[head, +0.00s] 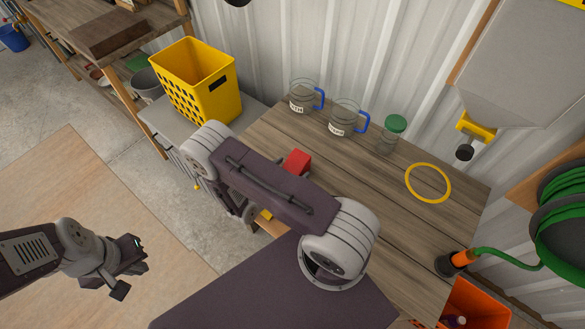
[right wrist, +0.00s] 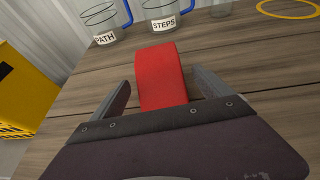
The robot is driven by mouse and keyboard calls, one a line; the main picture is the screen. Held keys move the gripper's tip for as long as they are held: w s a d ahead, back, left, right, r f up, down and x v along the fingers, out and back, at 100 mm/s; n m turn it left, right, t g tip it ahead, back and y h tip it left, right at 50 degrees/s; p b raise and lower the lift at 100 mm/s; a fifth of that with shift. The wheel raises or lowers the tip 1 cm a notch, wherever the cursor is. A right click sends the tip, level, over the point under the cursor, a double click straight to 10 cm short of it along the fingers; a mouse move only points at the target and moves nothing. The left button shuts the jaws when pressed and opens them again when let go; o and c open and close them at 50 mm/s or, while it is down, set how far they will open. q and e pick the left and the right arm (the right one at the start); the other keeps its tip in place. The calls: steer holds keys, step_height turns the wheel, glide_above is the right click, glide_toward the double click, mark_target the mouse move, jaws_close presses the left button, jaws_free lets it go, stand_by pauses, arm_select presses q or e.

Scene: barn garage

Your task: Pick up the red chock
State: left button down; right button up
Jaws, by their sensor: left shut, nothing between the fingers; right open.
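The red chock (head: 298,162) lies on the wooden bench (head: 385,190), partly hidden behind my right arm in the head view. In the right wrist view the red chock (right wrist: 162,76) sits between the two open fingers of my right gripper (right wrist: 162,95), with a gap visible on each side. My left gripper (head: 128,276) is shut and empty, low on the left over the floor, well away from the bench.
Two clear jugs with blue handles (head: 304,97) (head: 346,119) and a green-lidded jar (head: 391,136) stand along the bench's back. A yellow ring (head: 428,183) lies to the right. A yellow crate (head: 197,80) stands left of the bench. A green hose (head: 510,254) hangs at right.

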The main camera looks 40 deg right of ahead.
mark_target(298, 163)
steer(key=x, duration=0.2)
steer(key=p+x, duration=0.1)
steer(key=x, duration=0.1)
steer(key=shift+w+d+r, duration=0.1)
steer(key=shift+d, duration=0.35)
steer(key=shift+w+d+f, duration=0.2)
steer(key=shift+d, duration=0.1)
steer(key=shift+a+r, duration=0.1)
steer(key=shift+a, duration=0.05)
steer(key=c, duration=0.5)
jaws_close()
